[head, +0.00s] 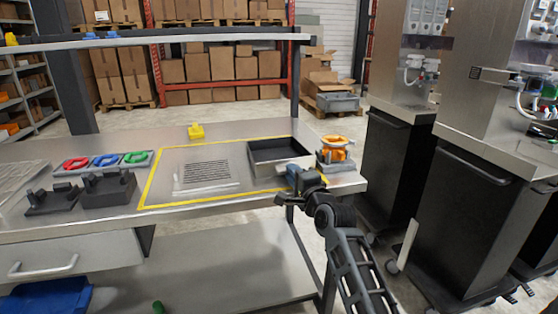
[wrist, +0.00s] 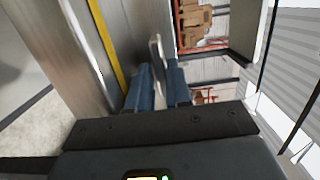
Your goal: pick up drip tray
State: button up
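The drip tray (head: 262,168) is a dark, shallow open box with a pale front plate, near the right end of the workbench. It appears to rest level on the bench top. My gripper (head: 300,170) is at the tray's front right side. In the wrist view, a thin pale upright plate (wrist: 157,50), seemingly the tray's front plate, stands between the two blue fingers of my gripper (wrist: 159,78). The fingers are close together, on either side of the plate, and appear shut on it. The exact contact is hard to see.
An orange valve-like part (head: 335,150) stands close right of the tray. A slotted grate (head: 206,174) lies left of it inside the yellow outline (head: 150,187). A yellow object (head: 196,132) stands behind. Black-fronted dispenser cabinets (head: 390,170) stand to the right, across a gap.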

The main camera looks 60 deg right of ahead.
grip_shut()
dwell(1.3)
